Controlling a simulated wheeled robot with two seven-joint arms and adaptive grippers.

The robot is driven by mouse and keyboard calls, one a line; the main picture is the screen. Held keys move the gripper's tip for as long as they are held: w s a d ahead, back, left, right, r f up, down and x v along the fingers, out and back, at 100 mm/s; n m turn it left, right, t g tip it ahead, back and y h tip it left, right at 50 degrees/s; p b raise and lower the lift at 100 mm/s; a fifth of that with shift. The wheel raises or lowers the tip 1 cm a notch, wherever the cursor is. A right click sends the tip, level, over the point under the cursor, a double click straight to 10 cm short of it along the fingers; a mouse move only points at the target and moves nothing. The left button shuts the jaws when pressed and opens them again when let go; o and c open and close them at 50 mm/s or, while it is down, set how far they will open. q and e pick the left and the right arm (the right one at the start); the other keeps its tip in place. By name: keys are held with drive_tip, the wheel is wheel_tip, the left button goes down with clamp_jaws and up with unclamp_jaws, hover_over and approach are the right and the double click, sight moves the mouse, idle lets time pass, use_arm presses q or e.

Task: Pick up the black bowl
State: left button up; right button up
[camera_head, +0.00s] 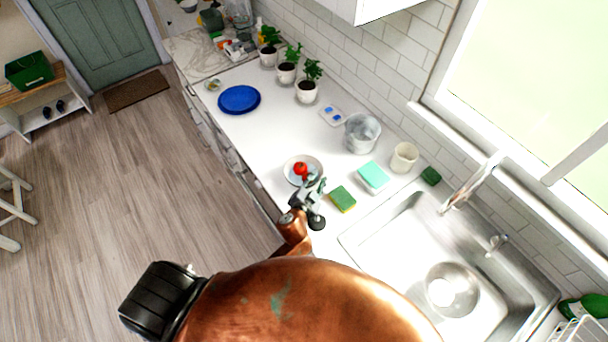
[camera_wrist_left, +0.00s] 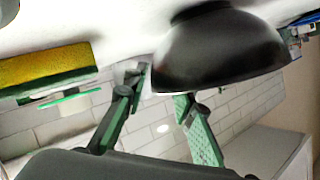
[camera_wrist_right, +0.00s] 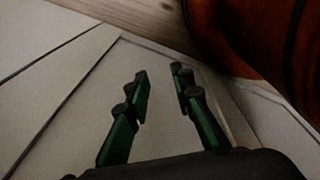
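The bowl (camera_wrist_left: 220,50) fills the upper right of the left wrist view, its outside black. In the head view, what seems to be the same bowl (camera_head: 290,165) looks pale inside and holds a red round item (camera_head: 300,169). My left gripper (camera_head: 312,182) is at its near right side. In the left wrist view my left gripper (camera_wrist_left: 163,86) is open, with the bowl's edge between or just past its fingertips; contact cannot be told. My right gripper (camera_wrist_right: 158,75) is open and empty, low beside cabinet fronts.
A green-yellow sponge (camera_head: 342,199) lies close to the left gripper. A teal sponge block (camera_head: 373,177), metal pot (camera_head: 362,134) and cream cup (camera_head: 404,157) stand behind. The sink (camera_head: 400,225) is to the right. A blue plate (camera_head: 239,99) lies farther along; the counter between is clear.

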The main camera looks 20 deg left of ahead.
use_arm(q)
drive_tip(key=shift+s, duration=0.1)
clamp_jaws()
idle(0.5)
